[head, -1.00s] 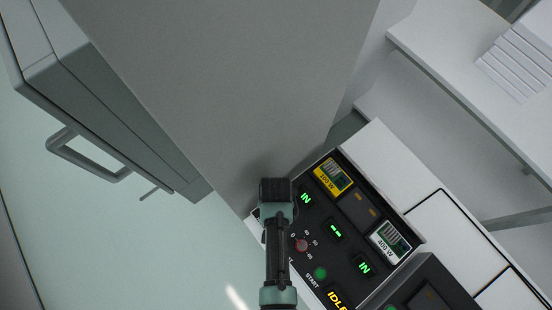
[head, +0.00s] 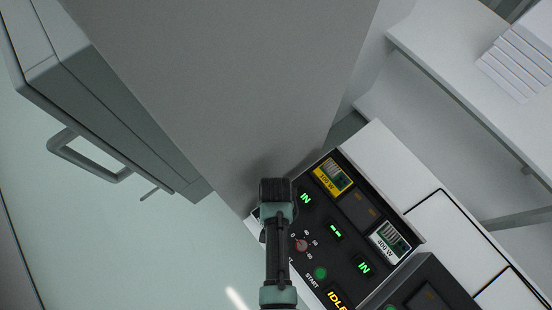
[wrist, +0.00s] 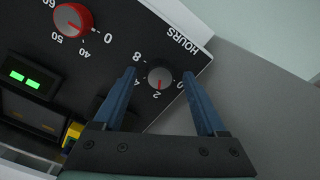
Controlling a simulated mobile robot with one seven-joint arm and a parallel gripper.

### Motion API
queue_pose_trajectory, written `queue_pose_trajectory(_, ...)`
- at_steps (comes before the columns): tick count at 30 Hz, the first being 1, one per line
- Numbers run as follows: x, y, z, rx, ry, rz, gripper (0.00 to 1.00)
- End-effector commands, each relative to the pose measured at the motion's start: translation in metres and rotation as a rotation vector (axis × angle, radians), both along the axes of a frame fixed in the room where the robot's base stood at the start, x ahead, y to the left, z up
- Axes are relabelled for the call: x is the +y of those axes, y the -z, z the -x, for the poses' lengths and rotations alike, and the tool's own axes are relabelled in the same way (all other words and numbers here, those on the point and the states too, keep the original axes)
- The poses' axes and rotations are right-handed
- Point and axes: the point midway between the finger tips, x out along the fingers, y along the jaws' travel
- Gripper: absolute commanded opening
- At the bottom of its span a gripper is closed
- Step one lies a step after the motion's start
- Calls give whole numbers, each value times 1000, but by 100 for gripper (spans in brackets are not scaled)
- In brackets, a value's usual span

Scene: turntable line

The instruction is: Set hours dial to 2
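The hours dial (wrist: 161,78) is a small grey knob with a red pointer mark, on a black panel beside the word HOURS in the wrist view. Its red mark points toward the printed 2. The numbers 0 and 8 show near it. My gripper (wrist: 159,73) is open, with its two blue fingers on either side of the dial and a gap on each side. I cannot tell how far above the panel the fingertips are. In the head view my arm covers the hours dial.
A larger red dial (wrist: 72,20) with numbers up to 60 is beside it. The head view shows the black panel with green IN displays, a green START button (head: 320,273) and yellow and white cards. A grey wall stands behind my arm.

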Motion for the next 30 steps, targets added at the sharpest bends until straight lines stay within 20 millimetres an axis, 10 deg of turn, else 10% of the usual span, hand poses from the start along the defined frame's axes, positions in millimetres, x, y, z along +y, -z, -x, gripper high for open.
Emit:
queue_pose_trajectory(11,0,-16,0,-1,0,-1,74)
queue_pose_trajectory(30,0,-121,0,-2,0,0,74)
